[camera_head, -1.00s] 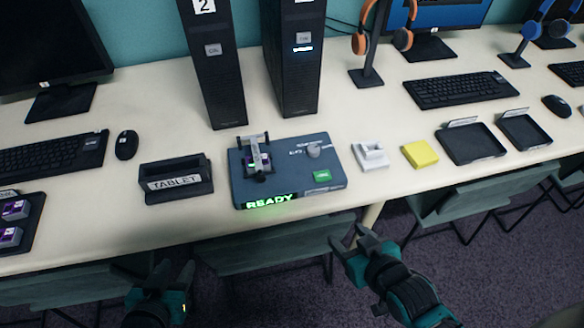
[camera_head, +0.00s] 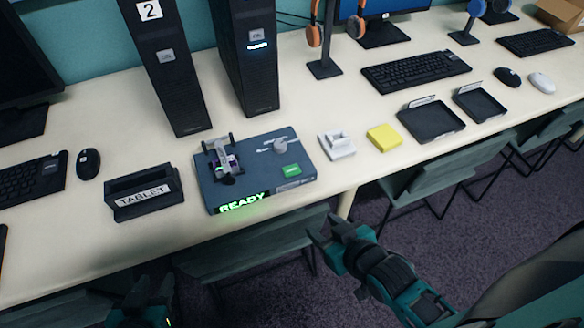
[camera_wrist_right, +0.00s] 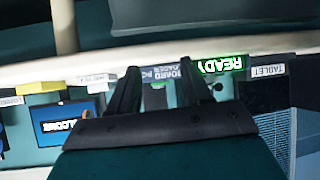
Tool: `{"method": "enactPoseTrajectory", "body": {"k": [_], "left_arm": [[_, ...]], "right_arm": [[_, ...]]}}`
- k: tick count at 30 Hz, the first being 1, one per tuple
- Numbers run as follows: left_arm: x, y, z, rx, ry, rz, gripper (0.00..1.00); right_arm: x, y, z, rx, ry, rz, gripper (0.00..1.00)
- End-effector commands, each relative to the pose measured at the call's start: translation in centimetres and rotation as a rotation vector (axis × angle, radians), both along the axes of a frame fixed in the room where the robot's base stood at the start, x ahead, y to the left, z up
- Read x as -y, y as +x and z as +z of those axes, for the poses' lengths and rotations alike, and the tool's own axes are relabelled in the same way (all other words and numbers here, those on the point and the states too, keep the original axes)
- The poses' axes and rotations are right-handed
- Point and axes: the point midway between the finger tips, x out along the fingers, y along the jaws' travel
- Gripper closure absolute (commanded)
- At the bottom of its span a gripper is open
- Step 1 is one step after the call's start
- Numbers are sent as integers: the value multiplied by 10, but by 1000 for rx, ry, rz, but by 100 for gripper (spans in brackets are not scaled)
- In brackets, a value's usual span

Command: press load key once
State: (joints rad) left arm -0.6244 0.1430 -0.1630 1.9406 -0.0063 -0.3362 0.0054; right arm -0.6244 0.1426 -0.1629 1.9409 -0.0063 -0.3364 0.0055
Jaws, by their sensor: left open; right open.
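The loader box (camera_head: 240,185) is a blue-grey unit on the table with a lit green READY display (camera_head: 243,203) on its front edge. A green key (camera_head: 291,170) sits on its right part; its lettering is too small to read. A clamp-like fixture (camera_head: 222,160) stands on its left part and a grey knob (camera_head: 280,145) at the back right. My right gripper (camera_head: 326,232) is open and empty, in front of the table edge, apart from the box. In the right wrist view its fingers (camera_wrist_right: 145,90) point towards the box front. My left gripper (camera_head: 148,292) is open at the bottom left.
A tablet holder (camera_head: 145,193) stands left of the box. A white block (camera_head: 337,146), a yellow pad (camera_head: 384,138) and black trays (camera_head: 430,120) lie to the right. Two black towers (camera_head: 166,65) stand behind. Chairs (camera_head: 250,245) are under the front edge.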

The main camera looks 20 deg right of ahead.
Motion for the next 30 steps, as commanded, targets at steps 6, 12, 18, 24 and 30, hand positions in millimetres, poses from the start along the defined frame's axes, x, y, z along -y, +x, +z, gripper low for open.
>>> {"method": "enactPoseTrajectory", "body": {"k": [6,12,18,24,30], "left_arm": [[0,0,0,0,0,0,57],[0,0,0,-1,0,0,57],[0,0,0,-1,0,0,57],[0,-1,0,-1,0,0,57],[0,-1,0,-1,0,0,57]], "right_arm": [[0,0,0,0,0,0,73],[0,0,0,0,0,0,92],[0,0,0,0,0,0,100],[0,0,0,0,0,0,100],[0,0,0,0,0,0,100]]}}
